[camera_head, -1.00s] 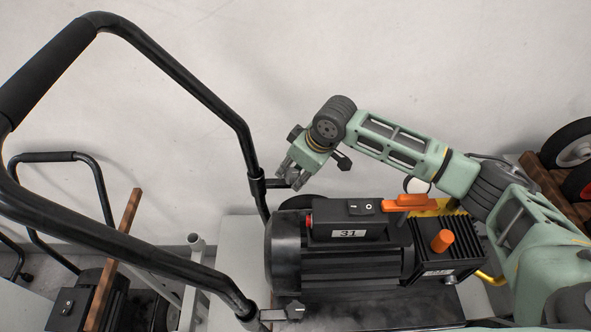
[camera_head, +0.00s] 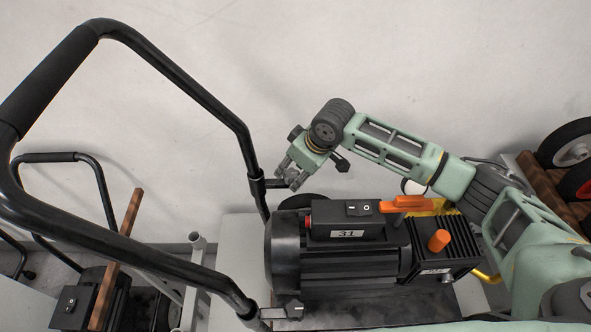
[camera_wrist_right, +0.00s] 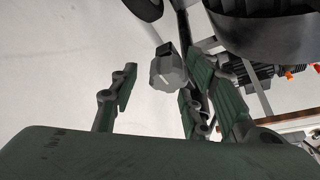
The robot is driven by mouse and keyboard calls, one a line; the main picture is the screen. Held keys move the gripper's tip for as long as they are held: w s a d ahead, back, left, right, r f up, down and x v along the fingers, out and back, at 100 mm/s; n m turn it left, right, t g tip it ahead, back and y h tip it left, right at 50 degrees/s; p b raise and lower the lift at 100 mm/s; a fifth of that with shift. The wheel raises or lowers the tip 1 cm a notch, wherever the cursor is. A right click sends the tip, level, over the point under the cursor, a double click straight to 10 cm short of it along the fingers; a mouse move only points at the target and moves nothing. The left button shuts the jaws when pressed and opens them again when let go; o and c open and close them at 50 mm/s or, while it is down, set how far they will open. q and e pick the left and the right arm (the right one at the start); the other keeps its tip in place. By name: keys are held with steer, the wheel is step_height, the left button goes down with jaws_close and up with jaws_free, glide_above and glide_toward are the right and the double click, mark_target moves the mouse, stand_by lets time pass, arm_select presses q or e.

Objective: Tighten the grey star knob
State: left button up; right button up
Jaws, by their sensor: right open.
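In the right wrist view a grey star knob (camera_wrist_right: 168,71) sits on a dark clamp at the black handle tube. It lies just beyond the fingertips, in the gap between the spread fingers, apart from them as far as I can tell. My right gripper (camera_head: 290,178) is open and empty at the far leg of the black handle (camera_head: 237,125) in the head view, where its fingers largely hide this knob. Another grey star knob (camera_head: 293,310) shows on the near leg's bracket. My left gripper is not in view.
The black motor unit labelled 31 (camera_head: 335,262) stands right below my right arm, with an orange lever (camera_head: 407,204) and an orange knob (camera_head: 439,241) on top. The handle loop rises at the left. A pale wall (camera_head: 330,50) is behind.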

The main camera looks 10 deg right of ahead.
steer(key=shift+a, duration=0.1)
steer(key=v, duration=1.2)
steer(key=shift+f, duration=0.1)
